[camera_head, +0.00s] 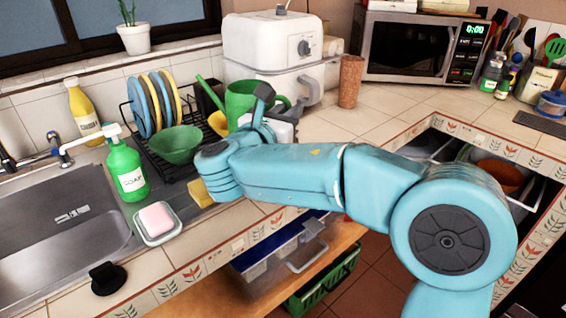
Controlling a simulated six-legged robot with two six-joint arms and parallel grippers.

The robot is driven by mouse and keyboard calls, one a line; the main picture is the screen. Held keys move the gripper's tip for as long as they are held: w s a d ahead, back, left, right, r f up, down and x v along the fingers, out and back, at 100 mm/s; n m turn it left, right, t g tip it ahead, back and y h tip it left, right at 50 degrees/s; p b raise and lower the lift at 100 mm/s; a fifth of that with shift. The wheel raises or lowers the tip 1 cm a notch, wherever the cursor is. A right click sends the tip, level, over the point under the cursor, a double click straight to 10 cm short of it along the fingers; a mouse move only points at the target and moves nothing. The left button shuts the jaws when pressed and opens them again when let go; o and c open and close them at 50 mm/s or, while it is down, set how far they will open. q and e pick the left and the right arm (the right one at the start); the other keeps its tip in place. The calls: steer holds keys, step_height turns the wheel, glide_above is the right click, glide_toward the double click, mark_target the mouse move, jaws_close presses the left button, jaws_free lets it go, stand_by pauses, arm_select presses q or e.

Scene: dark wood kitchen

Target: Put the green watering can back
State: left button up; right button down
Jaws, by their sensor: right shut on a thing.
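The green watering can (240,97) is at the counter's back, between the dish rack and the white appliance, its spout pointing up and left. My right gripper (263,98) is at the can's right side, shut on it by the handle. My blue right arm reaches in from the lower right and hides part of the can's lower side and the counter there. I cannot tell whether the can's base touches the counter. My left gripper is not in view.
A black dish rack (172,163) with plates and a green bowl (175,144) stands left of the can. A white appliance (275,48) is behind it, and a brown cup (350,81) to the right. A soap bottle (127,170) stands by the sink.

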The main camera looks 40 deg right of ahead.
step_height(320, 180, down, 10)
steer(key=shift+r+b, duration=0.1)
steer(key=shift+b, duration=0.95)
steer(key=c, duration=1.1)
jaws_free()
steer(key=shift+f, duration=0.2)
steer(key=shift+r, duration=0.1)
